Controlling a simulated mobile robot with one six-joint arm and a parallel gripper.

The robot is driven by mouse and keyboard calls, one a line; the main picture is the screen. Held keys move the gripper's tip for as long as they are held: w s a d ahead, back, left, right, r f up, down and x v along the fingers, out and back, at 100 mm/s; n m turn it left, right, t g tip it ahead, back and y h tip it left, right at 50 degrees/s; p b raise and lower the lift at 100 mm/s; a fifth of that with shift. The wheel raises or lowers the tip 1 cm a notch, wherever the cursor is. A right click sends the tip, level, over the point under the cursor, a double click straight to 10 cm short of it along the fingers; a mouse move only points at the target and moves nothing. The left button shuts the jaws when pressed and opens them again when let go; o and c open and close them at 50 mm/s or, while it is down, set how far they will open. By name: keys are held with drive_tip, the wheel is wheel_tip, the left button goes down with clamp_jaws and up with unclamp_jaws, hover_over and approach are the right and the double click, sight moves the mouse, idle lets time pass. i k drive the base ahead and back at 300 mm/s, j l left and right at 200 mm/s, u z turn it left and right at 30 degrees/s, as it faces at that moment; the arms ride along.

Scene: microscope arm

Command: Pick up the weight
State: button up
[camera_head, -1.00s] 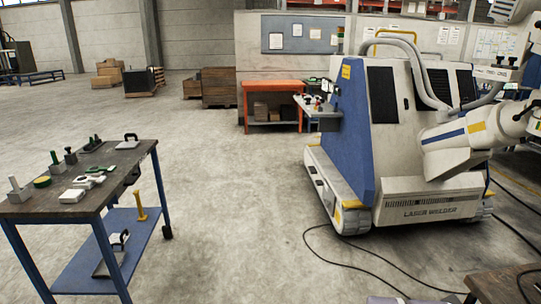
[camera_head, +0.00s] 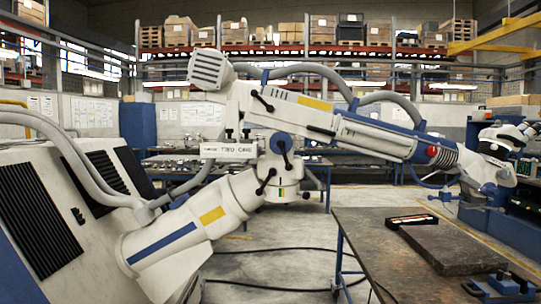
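I cannot make out a thing that is clearly the weight. A large white jointed arm (camera_head: 330,125) crosses the view, with a microscope-like head (camera_head: 492,155) at its right end. A ribbed pale block (camera_head: 211,70) sits at its upper left end; I cannot tell whether it is a weight. My gripper is not in view.
The arm rises from a white and blue machine (camera_head: 70,215) at left. At lower right, a dark-topped table (camera_head: 375,235) holds a thick dark slab (camera_head: 455,247), a slim black and orange item (camera_head: 411,220) and a blue device (camera_head: 512,284). Cables (camera_head: 265,289) lie on the floor.

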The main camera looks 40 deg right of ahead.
sight(228, 140)
drive_tip(key=i+l+z, duration=0.4)
drive_tip(key=i+z, duration=1.2)
